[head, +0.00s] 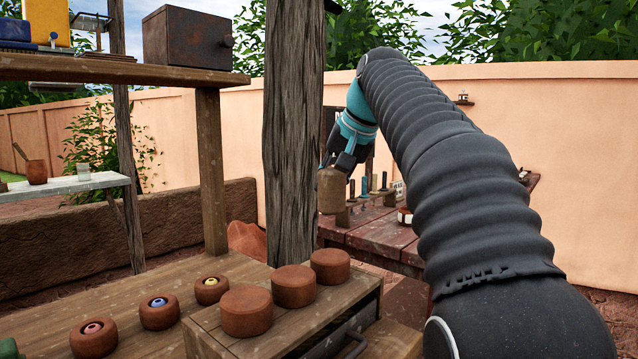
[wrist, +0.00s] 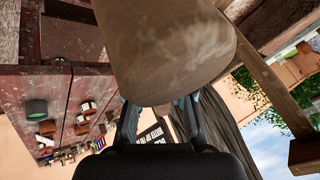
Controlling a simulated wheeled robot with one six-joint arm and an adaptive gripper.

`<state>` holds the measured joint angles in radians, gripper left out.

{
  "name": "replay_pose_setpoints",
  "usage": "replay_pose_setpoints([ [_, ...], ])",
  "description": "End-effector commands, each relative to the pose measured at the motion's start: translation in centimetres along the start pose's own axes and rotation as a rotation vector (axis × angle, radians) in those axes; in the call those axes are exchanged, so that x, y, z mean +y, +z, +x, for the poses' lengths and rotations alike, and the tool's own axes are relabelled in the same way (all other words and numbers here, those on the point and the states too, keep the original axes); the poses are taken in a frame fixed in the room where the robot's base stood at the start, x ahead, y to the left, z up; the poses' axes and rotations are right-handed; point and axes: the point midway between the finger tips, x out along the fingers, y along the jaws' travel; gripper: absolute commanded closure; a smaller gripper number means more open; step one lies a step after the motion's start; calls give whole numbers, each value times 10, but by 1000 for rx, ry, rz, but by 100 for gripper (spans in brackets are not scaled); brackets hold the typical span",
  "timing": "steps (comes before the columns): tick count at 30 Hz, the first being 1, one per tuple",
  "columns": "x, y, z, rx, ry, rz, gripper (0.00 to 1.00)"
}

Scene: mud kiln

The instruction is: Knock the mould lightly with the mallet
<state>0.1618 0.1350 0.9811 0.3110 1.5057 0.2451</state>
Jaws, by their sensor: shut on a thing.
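My gripper (head: 343,162) is shut on the mallet (head: 332,191), which has a thick, pale brown wooden head. In the head view it is held up in the air beside the post, with the head hanging below the fingers. In the wrist view the mallet head (wrist: 180,45) fills the top middle, just beyond the fingers (wrist: 160,112), and its handle is mostly hidden. Three plain reddish-brown round blocks (head: 246,310) stand on a wooden drawer box in the head view. I cannot tell whether one of them is the mould. The mallet is apart from them.
A thick wooden post (head: 291,130) stands close left of my gripper. A red-brown table (head: 375,238) behind carries several small tools. The wooden bench (head: 140,305) holds small round pots with coloured centres. A shelf (head: 120,70) with a dark box is above.

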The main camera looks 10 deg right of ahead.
Motion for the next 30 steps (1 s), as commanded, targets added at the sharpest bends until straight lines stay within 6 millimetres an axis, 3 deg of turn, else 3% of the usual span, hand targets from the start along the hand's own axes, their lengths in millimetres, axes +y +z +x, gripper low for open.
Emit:
replay_pose_setpoints([
  [8, -3, 2, 0, -5, 1, -4, 100],
  [30, 17, 23, 41, -3, 1, -2, 100],
])
